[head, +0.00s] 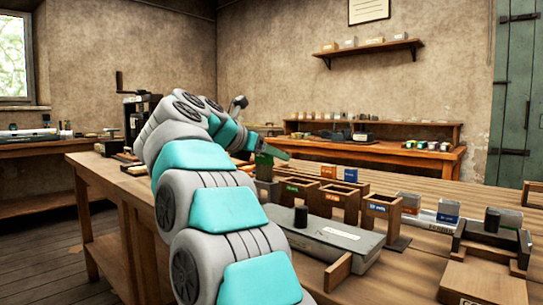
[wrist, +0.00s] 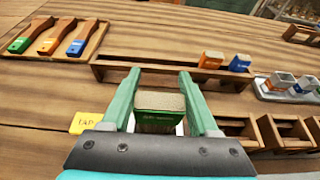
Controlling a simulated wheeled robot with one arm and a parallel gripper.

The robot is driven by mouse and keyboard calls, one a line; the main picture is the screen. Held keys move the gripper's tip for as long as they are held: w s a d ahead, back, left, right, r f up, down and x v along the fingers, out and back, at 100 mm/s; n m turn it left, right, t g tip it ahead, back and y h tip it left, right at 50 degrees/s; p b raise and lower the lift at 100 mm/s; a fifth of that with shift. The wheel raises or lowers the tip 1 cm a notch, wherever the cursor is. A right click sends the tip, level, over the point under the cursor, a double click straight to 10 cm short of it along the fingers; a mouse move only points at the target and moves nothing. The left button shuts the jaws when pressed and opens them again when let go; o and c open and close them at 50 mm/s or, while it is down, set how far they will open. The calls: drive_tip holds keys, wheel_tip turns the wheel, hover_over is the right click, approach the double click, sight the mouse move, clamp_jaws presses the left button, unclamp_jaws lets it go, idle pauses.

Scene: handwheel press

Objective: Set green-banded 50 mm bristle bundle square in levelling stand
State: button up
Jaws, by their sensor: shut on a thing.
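The green-banded bristle bundle (wrist: 158,108) is upright between the two teal fingers of my gripper (wrist: 158,95) in the wrist view. Its pale bristle top faces up, and the fingers are shut on its sides. A row of open wooden boxes with green (head: 299,187), orange (head: 340,198) and blue (head: 381,212) labels stands to the right. I cannot tell for sure which thing is the levelling stand.
Orange (wrist: 211,60) and blue (wrist: 240,63) bundles stand by a wooden rail (wrist: 135,71). Metal sleeves (wrist: 282,80) sit on a pale tray. Brushes (wrist: 54,38) lie on a tray at left. A yellow tag (wrist: 86,122) lies near my gripper. A long grey box (head: 330,240) is in front.

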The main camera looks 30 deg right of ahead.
drive_tip(key=shift+f+b, duration=1.05)
drive_tip(key=shift+f+b, duration=0.35)
drive_tip(key=shift+f+b, duration=0.35)
drive_tip(key=shift+b, duration=0.05)
drive_tip(key=shift+f, duration=0.1)
drive_tip(key=o, duration=1.4)
drive_tip(key=shift+v, duration=3.95)
